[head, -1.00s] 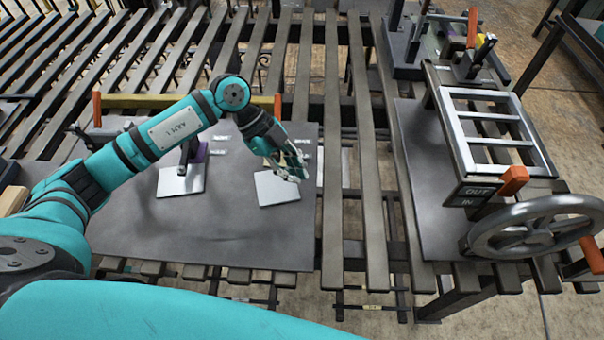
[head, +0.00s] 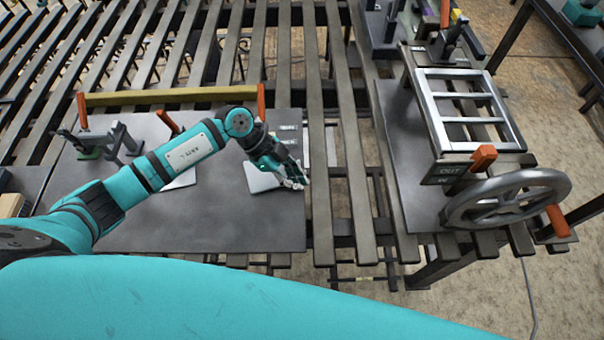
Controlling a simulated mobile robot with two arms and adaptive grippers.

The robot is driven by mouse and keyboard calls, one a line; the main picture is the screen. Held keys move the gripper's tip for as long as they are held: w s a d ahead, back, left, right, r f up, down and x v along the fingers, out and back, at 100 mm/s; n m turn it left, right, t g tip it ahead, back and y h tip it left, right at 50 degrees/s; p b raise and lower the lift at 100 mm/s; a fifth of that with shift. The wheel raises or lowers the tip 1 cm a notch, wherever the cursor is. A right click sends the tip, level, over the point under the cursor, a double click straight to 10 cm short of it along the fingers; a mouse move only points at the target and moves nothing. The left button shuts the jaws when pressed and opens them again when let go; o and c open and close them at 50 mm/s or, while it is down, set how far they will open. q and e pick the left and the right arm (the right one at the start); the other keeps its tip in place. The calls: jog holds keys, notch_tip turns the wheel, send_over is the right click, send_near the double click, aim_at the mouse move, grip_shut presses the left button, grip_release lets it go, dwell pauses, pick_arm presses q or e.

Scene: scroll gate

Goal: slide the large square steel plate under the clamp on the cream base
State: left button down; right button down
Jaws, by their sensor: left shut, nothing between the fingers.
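A light steel plate (head: 260,180) lies on the dark board, partly covered by my left gripper (head: 296,182). The gripper is shut and empty, over or beside the plate's right side; I cannot tell if it touches. A second light plate (head: 183,181) shows below my left forearm, which covers much of it. I cannot tell which plate is the large one. An orange clamp handle (head: 168,122) rises behind the forearm. The cream base cannot be made out. My right gripper is not in view.
The dark board (head: 230,225) has free room in front of the plates. A yellow bar (head: 165,96) with orange ends runs along its back. At right stand a silver frame (head: 468,108) and a handwheel (head: 510,205). The slatted bench has open gaps.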

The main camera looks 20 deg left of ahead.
pick_arm(q)
jog(key=shift+a, duration=0.55)
jog(key=shift+w+a+r+p, duration=0.1)
jog(key=shift+a+p, duration=0.35)
jog(key=shift+a, duration=0.6)
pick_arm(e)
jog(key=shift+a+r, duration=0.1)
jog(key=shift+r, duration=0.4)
